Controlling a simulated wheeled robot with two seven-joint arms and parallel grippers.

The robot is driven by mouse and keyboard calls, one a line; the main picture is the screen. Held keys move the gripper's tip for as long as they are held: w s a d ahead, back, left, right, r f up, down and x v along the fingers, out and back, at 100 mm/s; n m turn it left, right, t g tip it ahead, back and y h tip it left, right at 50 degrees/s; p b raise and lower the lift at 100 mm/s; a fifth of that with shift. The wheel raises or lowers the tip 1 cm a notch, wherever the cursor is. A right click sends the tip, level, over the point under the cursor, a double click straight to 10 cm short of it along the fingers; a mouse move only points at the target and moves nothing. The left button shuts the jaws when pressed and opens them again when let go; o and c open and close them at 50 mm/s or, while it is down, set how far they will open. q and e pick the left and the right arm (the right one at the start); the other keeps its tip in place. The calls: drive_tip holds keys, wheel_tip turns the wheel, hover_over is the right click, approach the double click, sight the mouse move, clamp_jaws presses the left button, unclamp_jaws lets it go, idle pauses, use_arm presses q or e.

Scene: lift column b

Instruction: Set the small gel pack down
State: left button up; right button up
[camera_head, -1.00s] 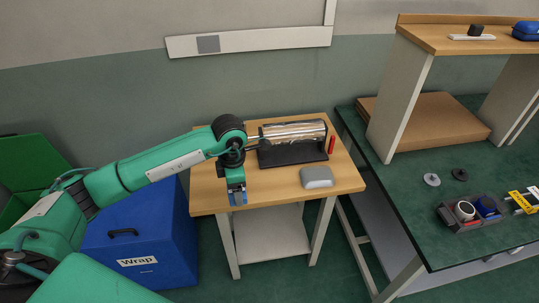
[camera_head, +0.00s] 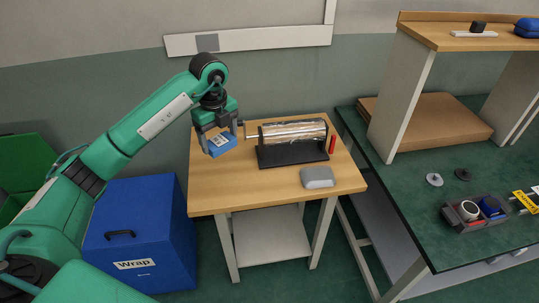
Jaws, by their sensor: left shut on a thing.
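The small gel pack (camera_head: 222,146) is a blue block with a white label. My left gripper (camera_head: 217,142) is shut on it and holds it tilted, over the left back part of the small wooden table (camera_head: 235,190). It looks above the tabletop, but how high I cannot tell. The gripper's fingers hide part of the pack. My right gripper is not in view.
A silver foil roll (camera_head: 294,132) on a black stand, a grey box (camera_head: 318,177) and a red stick (camera_head: 332,145) are on the table. A blue "Wrap" bin (camera_head: 150,225) stands left. A green bench (camera_head: 415,205) stands right. The table's front left is clear.

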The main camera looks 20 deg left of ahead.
use_arm(q)
drive_tip(key=shift+w+a+r+n, duration=0.2)
drive_tip(key=shift+r+n, duration=0.25)
drive_tip(key=shift+n, duration=0.55)
drive_tip(key=shift+f, duration=0.1)
drive_tip(key=shift+n, duration=0.3)
wheel_tip(320, 180, down, 15)
drive_tip(key=shift+a, duration=0.1)
drive_tip(key=shift+f+p, duration=0.3)
drive_tip(key=shift+f, duration=0.25)
wheel_tip(320, 180, down, 3)
drive_tip(key=shift+f, duration=0.3)
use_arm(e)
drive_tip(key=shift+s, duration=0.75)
use_arm(q)
drive_tip(key=shift+f, duration=0.1)
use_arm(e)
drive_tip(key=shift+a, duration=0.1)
